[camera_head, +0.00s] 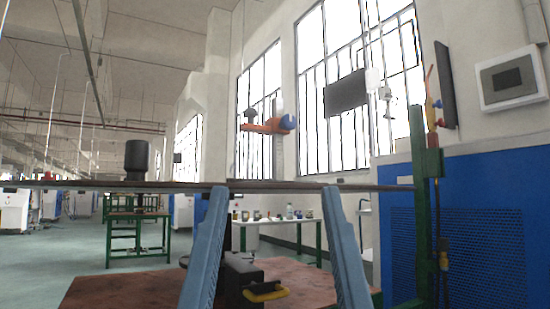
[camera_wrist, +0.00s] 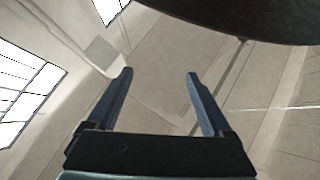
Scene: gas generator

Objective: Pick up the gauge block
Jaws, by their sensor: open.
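I cannot make out the gauge block in either view. Several small items (camera_head: 265,216) stand on a light table in the background of the head view, too small to tell apart. In the wrist view, my gripper (camera_wrist: 158,75) has its two blue-grey fingers spread apart with nothing between them. Behind the fingers are pale wall or ceiling surfaces and bright windows. A large dark rounded shape (camera_wrist: 245,18) fills the upper right of the wrist view; I cannot tell what it is.
A thin flat surface (camera_head: 90,184) crosses the head view edge-on. Two slanted blue-grey bars (camera_head: 206,250) rise towards it; I cannot tell whether they are mine. A black device with a yellow part (camera_head: 265,293) sits on a reddish-brown surface (camera_head: 120,290). A blue cabinet (camera_head: 485,230) stands right.

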